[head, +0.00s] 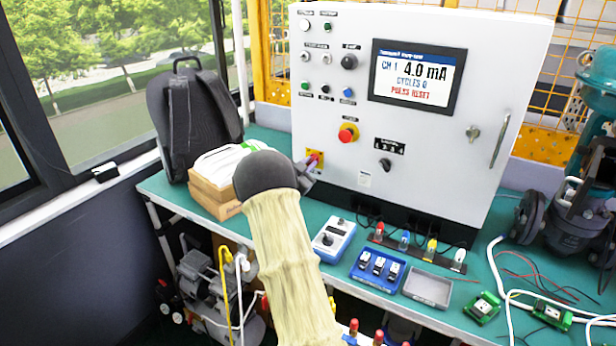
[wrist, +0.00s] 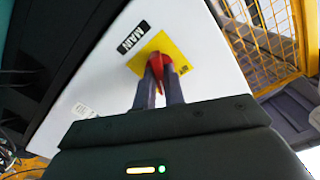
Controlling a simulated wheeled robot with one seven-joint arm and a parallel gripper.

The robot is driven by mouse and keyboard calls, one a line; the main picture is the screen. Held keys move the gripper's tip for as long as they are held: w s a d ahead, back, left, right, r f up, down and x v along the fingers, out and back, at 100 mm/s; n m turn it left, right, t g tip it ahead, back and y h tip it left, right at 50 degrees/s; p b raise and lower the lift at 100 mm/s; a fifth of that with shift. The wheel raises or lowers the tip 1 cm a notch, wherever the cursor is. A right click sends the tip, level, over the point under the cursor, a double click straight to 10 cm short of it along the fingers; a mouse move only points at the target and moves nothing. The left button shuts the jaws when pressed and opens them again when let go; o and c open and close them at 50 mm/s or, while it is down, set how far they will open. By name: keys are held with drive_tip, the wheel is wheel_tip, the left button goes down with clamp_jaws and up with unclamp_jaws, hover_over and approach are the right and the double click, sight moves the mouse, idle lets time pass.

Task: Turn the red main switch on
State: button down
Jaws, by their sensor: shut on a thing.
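The red main switch (wrist: 158,72) sits on a yellow plate (wrist: 143,60) beside a label reading MAIN in the wrist view. My gripper (wrist: 161,76) has its two dark fingers on either side of the red handle, shut on it. In the head view the switch's yellow plate (head: 318,155) shows at the lower left of the grey control cabinet (head: 440,170). My gripper (head: 307,172) reaches it there from the lower left. Part of the switch is hidden by my fingers.
A red emergency button (head: 347,133) and a black selector knob (head: 385,164) are right of the switch. A screen (head: 417,76) reads 4.0 mA and PRESS RESET. A backpack (head: 190,115) and boxes (head: 213,198) stand left. A blue-white device (head: 333,239) lies on the green bench.

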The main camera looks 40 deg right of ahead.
drive_tip(key=m+b, duration=0.3)
drive_tip(key=shift+m, duration=0.3)
idle(0.3)
drive_tip(key=c, duration=1.5)
unclamp_jaws()
drive_tip(key=b+v, duration=0.1)
drive_tip(key=v, duration=1.6)
drive_tip(key=shift+a, duration=0.25)
